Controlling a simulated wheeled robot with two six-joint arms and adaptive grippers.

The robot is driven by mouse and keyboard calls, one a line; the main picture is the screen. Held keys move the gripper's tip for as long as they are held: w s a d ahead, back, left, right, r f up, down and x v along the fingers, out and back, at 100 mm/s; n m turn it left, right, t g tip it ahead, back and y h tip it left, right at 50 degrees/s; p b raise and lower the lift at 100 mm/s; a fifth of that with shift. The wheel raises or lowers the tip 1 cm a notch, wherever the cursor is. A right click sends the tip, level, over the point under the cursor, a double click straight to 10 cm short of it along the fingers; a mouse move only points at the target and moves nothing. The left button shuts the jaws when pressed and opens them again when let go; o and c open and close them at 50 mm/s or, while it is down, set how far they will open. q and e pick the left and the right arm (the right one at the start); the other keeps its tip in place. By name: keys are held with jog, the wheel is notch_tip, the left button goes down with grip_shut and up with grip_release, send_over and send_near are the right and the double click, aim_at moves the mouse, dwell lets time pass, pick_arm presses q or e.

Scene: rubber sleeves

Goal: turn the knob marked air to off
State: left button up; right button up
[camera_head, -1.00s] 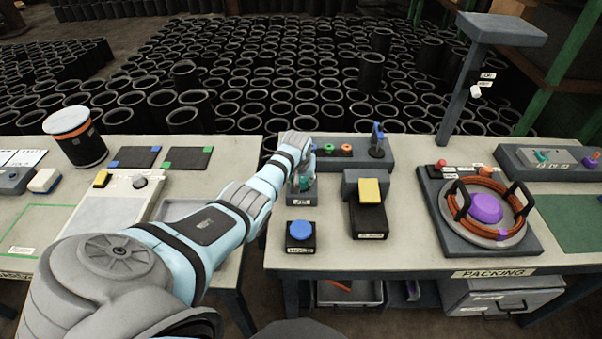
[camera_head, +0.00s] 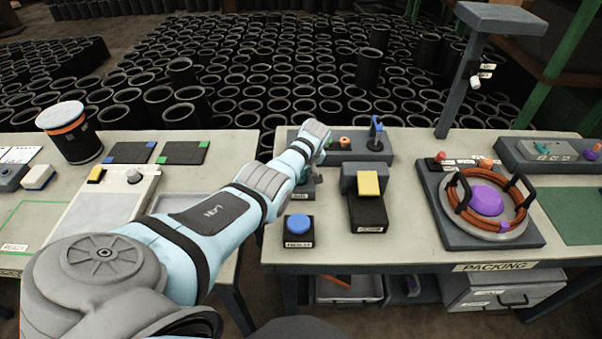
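A grey box (camera_head: 303,197) with a small label on its front stands on the packing table, behind the blue button. The label is too small to read surely. A bit of a teal knob (camera_head: 309,181) shows on top of the box, mostly covered by my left arm. My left arm comes in from the lower left, and its wrist ends above and just behind this box. My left gripper (camera_head: 317,160) points down there and is mostly hidden by the wrist, so its fingers and any contact with the knob cannot be made out. My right gripper is not in view.
A blue button (camera_head: 298,226) is in front of the box, and a yellow pedal-like block (camera_head: 369,184) to its right. Behind is a panel (camera_head: 355,154) with an orange knob and a blue-topped lever. A turntable (camera_head: 487,211) with a purple centre stands at right.

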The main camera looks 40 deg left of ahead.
pick_arm(q)
jog(key=shift+a, duration=0.1)
jog(key=o, duration=1.1)
jog(key=shift+w+a+f, duration=0.1)
jog(key=shift+f, duration=0.05)
jog(key=v, duration=1.2)
jog(key=shift+w, duration=0.1)
